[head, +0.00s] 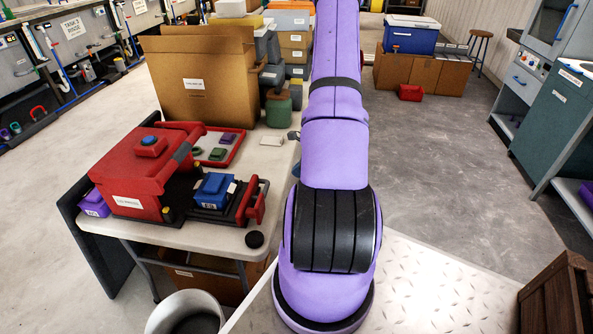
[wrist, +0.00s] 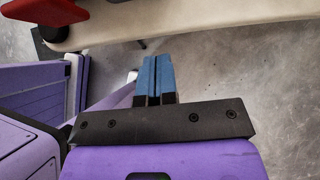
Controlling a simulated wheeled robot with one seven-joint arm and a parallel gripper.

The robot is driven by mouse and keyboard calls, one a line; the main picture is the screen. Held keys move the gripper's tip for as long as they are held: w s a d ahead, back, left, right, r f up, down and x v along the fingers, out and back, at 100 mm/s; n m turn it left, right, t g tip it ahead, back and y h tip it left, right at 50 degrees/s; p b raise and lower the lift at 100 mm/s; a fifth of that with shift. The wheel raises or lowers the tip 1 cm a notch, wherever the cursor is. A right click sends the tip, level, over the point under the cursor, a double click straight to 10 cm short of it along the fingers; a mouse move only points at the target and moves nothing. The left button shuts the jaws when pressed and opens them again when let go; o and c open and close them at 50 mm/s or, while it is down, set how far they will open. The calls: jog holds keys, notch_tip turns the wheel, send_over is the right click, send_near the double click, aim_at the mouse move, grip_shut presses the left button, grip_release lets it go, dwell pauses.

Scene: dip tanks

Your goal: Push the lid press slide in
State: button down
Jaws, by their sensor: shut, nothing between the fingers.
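The lid press (head: 130,172) is a red housing with a white label and a dark base on the left table. Its slide (head: 228,214) sticks out to the right, with a red handle (head: 257,203) at its outer end. A blue labelled container (head: 213,190) sits on the slide. My gripper (wrist: 152,78) shows in the wrist view with its blue fingers together and empty, over the floor beside the table edge. A red part at that view's upper left (wrist: 38,10) looks like the handle, apart from the fingers. My gripper is hidden in the head view.
A black round puck (head: 254,239) lies near the front edge of the table (head: 185,236). A red tray (head: 221,148), a cardboard box (head: 203,80) and a green jar (head: 278,108) stand behind the press. A grey bin (head: 185,310) stands below.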

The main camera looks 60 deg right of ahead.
jog(key=x, duration=0.3)
jog(key=w+x, duration=0.1)
jog(key=x, duration=0.2)
jog(key=r+x, duration=0.1)
jog(key=x, duration=0.2)
jog(key=shift+w+a, duration=0.3)
jog(key=shift+a, duration=0.05)
jog(key=shift+w+a+f, duration=0.15)
jog(key=shift+w+a, duration=0.05)
jog(key=shift+w, duration=0.25)
jog(key=w+a, duration=0.2)
jog(key=w, duration=0.4)
jog(key=w+a, duration=0.3)
jog(key=w, duration=0.3)
jog(key=w+a, duration=0.2)
jog(key=w, duration=0.4)
jog(key=shift+w+a, duration=0.25)
jog(key=shift+a, duration=0.15)
jog(key=shift+w+a, duration=0.1)
jog(key=shift+w, duration=0.35)
